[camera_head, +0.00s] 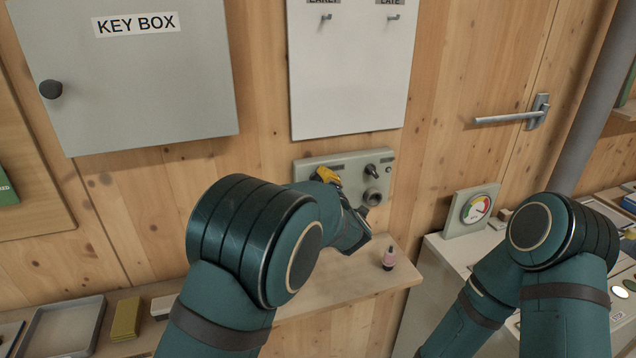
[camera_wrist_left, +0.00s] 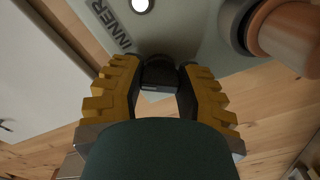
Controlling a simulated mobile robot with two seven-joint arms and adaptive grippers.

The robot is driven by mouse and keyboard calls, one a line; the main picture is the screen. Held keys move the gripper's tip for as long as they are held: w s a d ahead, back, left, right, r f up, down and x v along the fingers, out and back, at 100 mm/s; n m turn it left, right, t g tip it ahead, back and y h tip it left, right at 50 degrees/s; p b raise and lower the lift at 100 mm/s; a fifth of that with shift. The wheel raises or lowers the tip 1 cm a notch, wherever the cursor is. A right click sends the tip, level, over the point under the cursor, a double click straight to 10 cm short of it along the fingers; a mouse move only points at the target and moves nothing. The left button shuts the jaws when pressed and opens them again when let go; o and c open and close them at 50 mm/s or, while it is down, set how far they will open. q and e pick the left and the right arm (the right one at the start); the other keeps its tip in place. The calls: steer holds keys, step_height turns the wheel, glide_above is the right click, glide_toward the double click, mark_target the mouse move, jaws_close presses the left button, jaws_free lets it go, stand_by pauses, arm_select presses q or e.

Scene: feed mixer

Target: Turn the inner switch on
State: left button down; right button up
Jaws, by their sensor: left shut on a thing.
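The switch panel (camera_head: 345,161), a grey-green plate, is fixed to the wooden wall below the white key board. My left gripper (camera_head: 328,176) is at the panel's left part, its yellow finger showing there. In the left wrist view, the yellow-padded fingers of my left gripper (camera_wrist_left: 158,95) are shut on the dark inner switch knob (camera_wrist_left: 157,73), one finger on each side. The label INNER (camera_wrist_left: 112,27) and a bright white lamp (camera_wrist_left: 141,5) show beside it. A second dark knob (camera_head: 371,170) is free on the panel's right. My right gripper is out of view.
A shelf (camera_head: 340,280) below the panel bears a small pink bottle (camera_head: 389,258). The grey key box (camera_head: 135,80) hangs upper left. A round fitting (camera_wrist_left: 288,38) sticks out close to my left gripper. A gauge (camera_head: 475,209) and door handle (camera_head: 512,117) are at right.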

arm_select(q)
steer(key=shift+r, duration=0.1)
steer(key=c, duration=0.6)
jaws_free()
steer(key=v, duration=1.2)
